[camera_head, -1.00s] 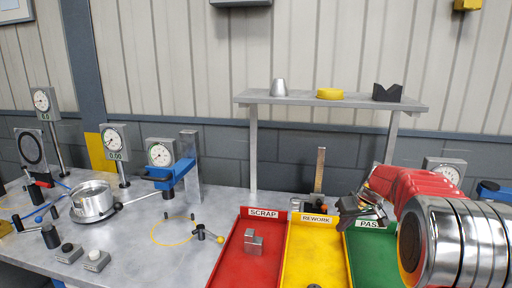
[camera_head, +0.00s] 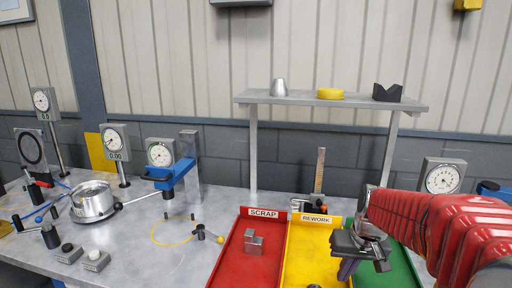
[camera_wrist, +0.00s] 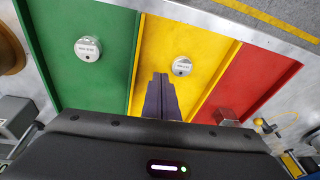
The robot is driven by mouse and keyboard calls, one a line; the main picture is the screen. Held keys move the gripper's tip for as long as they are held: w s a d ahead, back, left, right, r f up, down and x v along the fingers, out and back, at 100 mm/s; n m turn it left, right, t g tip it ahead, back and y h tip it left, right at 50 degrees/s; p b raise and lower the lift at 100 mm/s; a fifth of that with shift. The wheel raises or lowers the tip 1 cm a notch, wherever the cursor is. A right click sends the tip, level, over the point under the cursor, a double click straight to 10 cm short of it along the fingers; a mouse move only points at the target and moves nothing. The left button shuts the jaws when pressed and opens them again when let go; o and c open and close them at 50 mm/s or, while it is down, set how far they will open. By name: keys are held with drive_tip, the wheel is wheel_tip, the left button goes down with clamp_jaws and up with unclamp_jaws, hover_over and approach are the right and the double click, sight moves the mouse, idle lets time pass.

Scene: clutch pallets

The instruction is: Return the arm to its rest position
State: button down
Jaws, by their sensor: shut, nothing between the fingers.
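My red arm reaches in from the right in the head view. My gripper (camera_head: 347,270) hangs at its end over the boundary of the yellow and green trays. In the wrist view my gripper's fingers (camera_wrist: 161,98) are dark purple, side by side and shut, with nothing between them. They point over the yellow REWORK tray (camera_head: 298,262). The green tray (camera_head: 398,268) is partly hidden behind my arm.
The red SCRAP tray (camera_head: 232,268) holds a grey metal block (camera_head: 253,242). In the wrist view, one round metal part (camera_wrist: 88,48) lies in the green tray and another (camera_wrist: 182,66) in the yellow. A shelf (camera_head: 330,100) stands behind; dial gauges (camera_head: 115,142) stand at left.

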drive_tip(key=s+a+r+t, duration=0.1)
drive_tip(key=s+a+r, duration=0.2)
drive_tip(key=s, duration=0.7)
drive_tip(key=s+a+r+n+t, duration=0.1)
drive_tip(key=s+a+r+t, duration=0.1)
drive_tip(key=s, duration=0.8)
drive_tip(key=shift+s+a+r+h, duration=0.25)
drive_tip(key=shift+a+r+h, duration=0.2)
drive_tip(key=shift+a, duration=0.6)
